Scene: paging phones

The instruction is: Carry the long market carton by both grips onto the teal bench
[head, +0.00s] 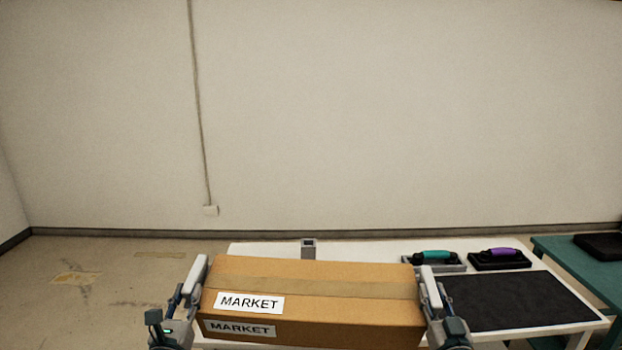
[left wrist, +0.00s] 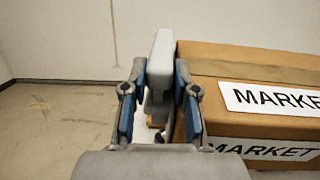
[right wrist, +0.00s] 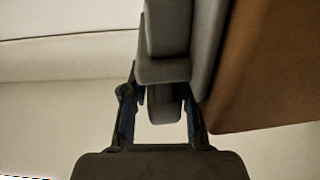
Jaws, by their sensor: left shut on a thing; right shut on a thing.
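The long brown market carton (head: 320,295) is level between my two grippers, with white MARKET labels on its top and front. It appears to be held above the white table (head: 255,250). My left gripper (head: 180,300) is shut on the grey grip at the carton's left end; this grip (left wrist: 159,65) shows between the fingers in the left wrist view. My right gripper (head: 440,305) is shut on the grip at the right end; this grip (right wrist: 165,60) shows in the right wrist view. The teal bench (head: 565,258) stands at the far right, apart from the carton.
A black mat (head: 515,302) lies on the white table right of the carton. Behind it are a teal-handled phone (head: 433,258) and a purple-handled phone (head: 499,257). A small grey block (head: 308,248) stands behind the carton. A black object (head: 600,245) lies on the bench.

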